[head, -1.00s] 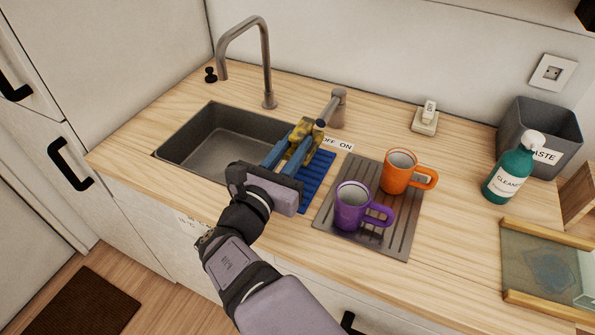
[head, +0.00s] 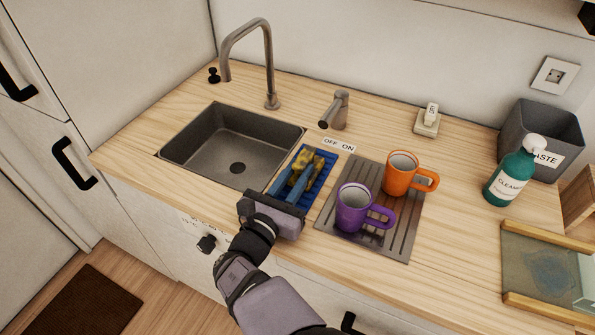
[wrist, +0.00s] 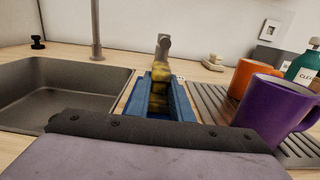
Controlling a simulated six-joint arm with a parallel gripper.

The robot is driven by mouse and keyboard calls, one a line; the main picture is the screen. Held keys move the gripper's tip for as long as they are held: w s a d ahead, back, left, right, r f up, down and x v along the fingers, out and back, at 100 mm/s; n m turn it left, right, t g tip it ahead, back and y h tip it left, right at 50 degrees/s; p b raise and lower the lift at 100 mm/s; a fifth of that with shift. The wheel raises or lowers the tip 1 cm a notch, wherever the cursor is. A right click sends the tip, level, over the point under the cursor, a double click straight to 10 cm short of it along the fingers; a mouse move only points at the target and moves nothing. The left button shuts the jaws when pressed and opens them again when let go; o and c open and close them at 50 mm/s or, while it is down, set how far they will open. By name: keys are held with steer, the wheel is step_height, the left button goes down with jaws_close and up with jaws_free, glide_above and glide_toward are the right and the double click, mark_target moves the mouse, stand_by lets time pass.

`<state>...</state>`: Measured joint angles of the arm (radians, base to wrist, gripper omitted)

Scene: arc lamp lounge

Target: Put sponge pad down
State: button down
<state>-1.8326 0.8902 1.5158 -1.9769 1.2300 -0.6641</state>
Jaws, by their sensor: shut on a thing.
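The sponge pad (head: 313,163) is yellow with dark patches. My gripper (head: 304,174) is shut on it, with its blue fingers on either side. The pad is low over the blue ribbed mat (head: 328,164) between the sink and the drying mat; I cannot tell whether it touches the mat. In the wrist view the sponge pad (wrist: 160,85) sits between the two blue fingers, and its lower part is partly hidden by them.
The empty sink (head: 210,150) is on the left. A purple mug (head: 352,208) and an orange mug (head: 401,175) stand on the grey drying mat (head: 395,240) close on the right. The faucet (head: 268,70) and tap lever (head: 340,108) rise behind.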

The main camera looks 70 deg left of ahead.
mark_target(297, 174)
steer(key=shift+d+f+b, duration=0.15)
steer(key=shift+f+b, duration=0.5)
steer(key=shift+f, duration=0.15)
steer(key=c, duration=1.6)
jaws_free()
steer(key=shift+f, duration=0.1)
steer(key=shift+r+p, duration=0.65)
steer(key=shift+p, duration=0.1)
steer(key=shift+v, duration=1.95)
steer(key=shift+r, duration=0.25)
